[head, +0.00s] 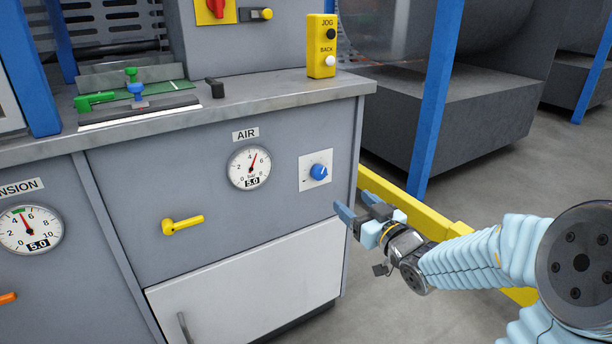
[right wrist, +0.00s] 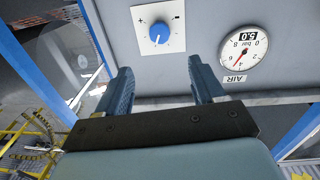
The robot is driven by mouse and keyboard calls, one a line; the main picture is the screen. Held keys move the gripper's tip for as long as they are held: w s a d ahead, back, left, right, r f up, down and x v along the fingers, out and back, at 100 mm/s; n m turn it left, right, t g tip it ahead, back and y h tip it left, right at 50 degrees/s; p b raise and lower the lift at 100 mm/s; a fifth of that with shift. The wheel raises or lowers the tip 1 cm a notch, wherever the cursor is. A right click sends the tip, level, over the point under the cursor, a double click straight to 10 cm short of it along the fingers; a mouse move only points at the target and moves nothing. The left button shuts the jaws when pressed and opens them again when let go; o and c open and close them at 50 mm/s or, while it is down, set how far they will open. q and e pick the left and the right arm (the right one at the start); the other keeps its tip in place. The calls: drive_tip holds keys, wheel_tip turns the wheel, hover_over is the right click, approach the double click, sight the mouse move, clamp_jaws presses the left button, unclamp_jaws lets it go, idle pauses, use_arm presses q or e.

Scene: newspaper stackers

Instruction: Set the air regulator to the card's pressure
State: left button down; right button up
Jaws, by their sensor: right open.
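The blue air regulator knob (head: 319,172) sits on a white square plate on the grey cabinet front, right of the AIR gauge (head: 249,168). The gauge's red needle points up and slightly right, between 4 and 6. A small plate on its face reads 5.0; no separate card can be made out. My right gripper (head: 357,206) is open and empty, below and right of the knob, apart from it. In the right wrist view, the knob (right wrist: 159,33) with plus and minus marks shows beyond the open fingers, the gauge (right wrist: 243,48) to its right. My left gripper is out of view.
A yellow lever (head: 183,225) sticks out below the gauge. A yellow JOG/BACK button box (head: 321,48) stands on the counter above. A second gauge (head: 30,230) is at the left. A blue post (head: 432,105) and yellow rail (head: 405,205) stand right of the cabinet.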

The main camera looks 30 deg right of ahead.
sight(321, 174)
drive_tip(key=w, duration=1.3)
drive_tip(key=shift+w+a, duration=0.1)
drive_tip(key=shift+w, duration=0.15)
drive_tip(key=c, duration=1.1)
drive_tip(key=shift+o, duration=0.2)
drive_tip(key=shift+m, duration=0.3)
drive_tip(key=shift+m, duration=1.1)
drive_tip(key=shift+m+p, duration=0.5)
drive_tip(key=shift+m, duration=1.1)
